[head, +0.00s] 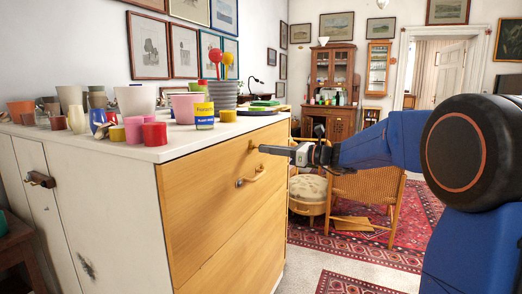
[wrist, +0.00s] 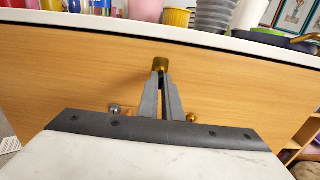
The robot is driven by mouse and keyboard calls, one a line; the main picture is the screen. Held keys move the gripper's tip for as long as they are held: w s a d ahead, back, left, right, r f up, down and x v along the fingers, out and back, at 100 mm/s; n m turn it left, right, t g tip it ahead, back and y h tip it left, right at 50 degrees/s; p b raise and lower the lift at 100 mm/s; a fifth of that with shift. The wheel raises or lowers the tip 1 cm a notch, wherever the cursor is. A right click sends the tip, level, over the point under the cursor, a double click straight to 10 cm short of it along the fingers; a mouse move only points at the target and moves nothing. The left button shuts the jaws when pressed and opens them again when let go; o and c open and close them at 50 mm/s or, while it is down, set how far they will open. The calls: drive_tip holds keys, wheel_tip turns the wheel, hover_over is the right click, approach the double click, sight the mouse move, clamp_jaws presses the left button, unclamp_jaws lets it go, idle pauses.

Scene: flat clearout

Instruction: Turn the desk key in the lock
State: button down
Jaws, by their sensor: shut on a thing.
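The desk (head: 215,185) has a light wood front and a white top. A small brass piece, the desk key (wrist: 160,64), stands at the upper part of the wood front. In the head view only a bit of it (head: 252,146) shows at the front, beside the fingertips. My gripper (head: 264,149) reaches in from the right, level with it. In the wrist view my gripper (wrist: 161,78) has its two grey fingers closed together on the key. The lock behind the key is hidden.
A drawer handle (head: 251,177) sticks out just below my gripper. Pots, cups and a labelled tin (head: 204,115) crowd the white top. A wooden chair (head: 367,195) stands to the right on a red rug (head: 400,245). Framed pictures hang behind.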

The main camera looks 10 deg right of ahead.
drive_tip(key=shift+m, duration=1.7)
drive_tip(key=shift+m, duration=1.8)
drive_tip(key=shift+m, duration=1.7)
drive_tip(key=shift+m, duration=1.7)
